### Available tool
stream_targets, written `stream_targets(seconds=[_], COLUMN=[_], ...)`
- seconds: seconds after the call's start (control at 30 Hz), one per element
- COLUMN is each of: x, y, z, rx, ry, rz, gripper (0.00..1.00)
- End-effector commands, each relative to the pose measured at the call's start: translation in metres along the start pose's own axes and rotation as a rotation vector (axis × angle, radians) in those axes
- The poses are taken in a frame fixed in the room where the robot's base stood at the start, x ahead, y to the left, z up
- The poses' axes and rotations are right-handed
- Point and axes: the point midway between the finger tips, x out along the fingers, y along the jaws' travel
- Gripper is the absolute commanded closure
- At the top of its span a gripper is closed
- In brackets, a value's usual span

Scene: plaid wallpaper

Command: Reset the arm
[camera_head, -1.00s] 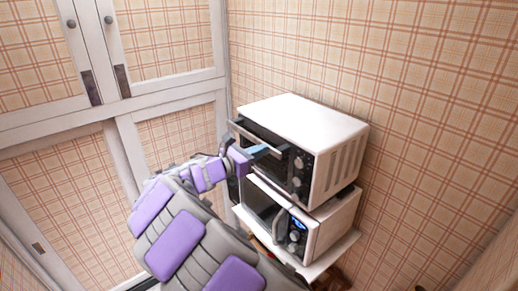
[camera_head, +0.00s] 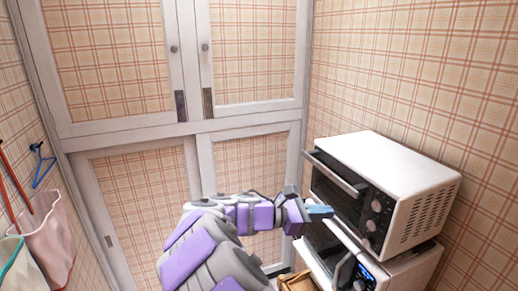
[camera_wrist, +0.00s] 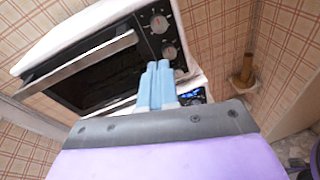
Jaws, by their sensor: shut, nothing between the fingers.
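My gripper (camera_head: 320,211) is at the end of my purple and grey arm, in front of the ovens in the head view. Its light blue fingers are together and hold nothing; they also show in the wrist view (camera_wrist: 156,85). The upper white oven (camera_head: 400,165) is to the right of my gripper, with its handle and knobs facing left. In the wrist view the upper oven (camera_wrist: 75,30) is beyond the fingers, tilted in the picture. I cannot tell the exact gap between the fingers and the oven.
A lower white microwave (camera_head: 415,268) stands beneath the upper oven. White-framed cupboard doors (camera_head: 190,130) fill the back. A pink bag (camera_head: 48,240) and a blue hook (camera_head: 42,165) are at the left wall. The space between bag and arm looks free.

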Motion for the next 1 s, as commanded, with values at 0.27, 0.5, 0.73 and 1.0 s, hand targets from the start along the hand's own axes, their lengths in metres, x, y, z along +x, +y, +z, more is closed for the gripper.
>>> stream_targets(seconds=[0.27,0.5,0.73,1.0], x=[0.063,0.065,0.018,-0.045], y=[-0.138,-0.242,-0.322,-0.379], z=[-0.038,-0.099,-0.167,-0.224], rx=[0.388,0.701,0.95,1.124], ry=[0.245,0.451,0.619,0.753], rz=[-0.342,-0.645,-0.948,-1.243], gripper=[1.0,1.0,1.0,1.0])
